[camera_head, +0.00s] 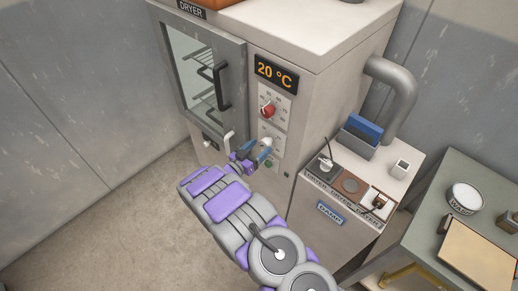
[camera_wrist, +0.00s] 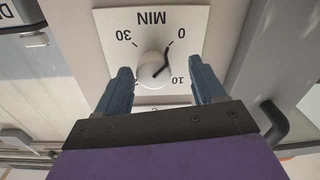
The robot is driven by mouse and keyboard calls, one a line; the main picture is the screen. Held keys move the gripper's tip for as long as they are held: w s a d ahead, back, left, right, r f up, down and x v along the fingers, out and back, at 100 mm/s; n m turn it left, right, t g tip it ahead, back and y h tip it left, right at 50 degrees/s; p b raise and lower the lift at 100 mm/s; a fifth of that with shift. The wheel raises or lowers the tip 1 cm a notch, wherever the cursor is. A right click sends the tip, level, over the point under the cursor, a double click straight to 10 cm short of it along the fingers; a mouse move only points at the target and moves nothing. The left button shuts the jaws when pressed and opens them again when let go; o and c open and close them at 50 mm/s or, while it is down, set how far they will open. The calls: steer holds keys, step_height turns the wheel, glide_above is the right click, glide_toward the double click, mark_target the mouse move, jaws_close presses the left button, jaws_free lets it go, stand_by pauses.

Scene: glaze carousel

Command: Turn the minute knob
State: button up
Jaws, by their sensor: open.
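The minute knob (camera_wrist: 150,68) is a pale round knob on a white plate (camera_wrist: 110,22) marked MIN, with 0, 10 and 30 readable, upside down in the wrist view. Its dark pointer line aims up and right, near the 0. My gripper (camera_wrist: 159,66) is open, with one blue finger on either side of the knob and a gap visible on both sides. I see no contact. In the head view my gripper (camera_head: 257,150) is at the lower part of the dryer's control panel, partly covering the minute dial.
The dryer (camera_head: 318,105) reads 20 °C above a red temperature knob (camera_head: 268,110). Its glass door (camera_head: 205,75) has a dark handle (camera_head: 221,87). A low cabinet (camera_head: 330,215) with a blue item (camera_head: 362,129) and a table (camera_head: 430,215) stand right. Floor is clear left.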

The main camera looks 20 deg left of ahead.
steer(key=shift+w+d+r, duration=0.15)
steer(key=shift+w+d, duration=0.15)
steer(key=shift+d, duration=0.05)
steer(key=shift+d+r, duration=0.1)
steer(key=shift+d, duration=0.35)
steer(key=shift+c, duration=0.4)
steer(key=shift+a, duration=0.45)
steer(key=c, duration=0.6)
steer(key=shift+d, duration=0.1)
steer(key=c, duration=0.4)
